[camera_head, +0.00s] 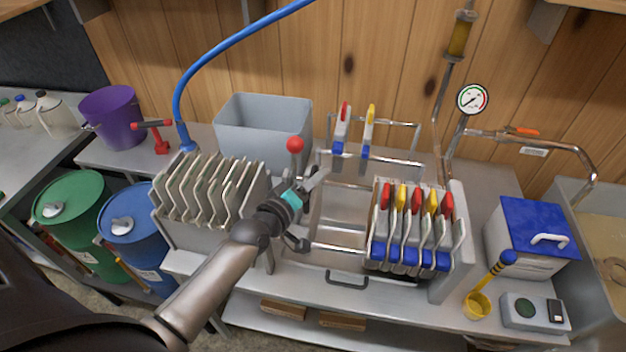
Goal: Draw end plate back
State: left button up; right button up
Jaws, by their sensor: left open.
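The filter press has colour-tabbed plates (410,238) packed at the right end of its metal rails (338,247), against a light upright end plate (455,245). My left gripper (308,212) is open at the left end of the rails, one finger toward the back and one toward the front. A red ball knob (295,145) stands just behind it. My gripper and wrist cover much of the press's left end, so I cannot tell whether a finger touches anything there. My right gripper is not in view.
A rack of grey plates (205,195) stands left of my gripper, close to my forearm. A grey bin (262,125) is behind. Two tabbed plates (340,130) stand at the back of the press. The middle of the rails is clear.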

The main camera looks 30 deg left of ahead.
pick_arm(q)
jog(key=v, duration=1.5)
jog(key=shift+p, duration=0.45)
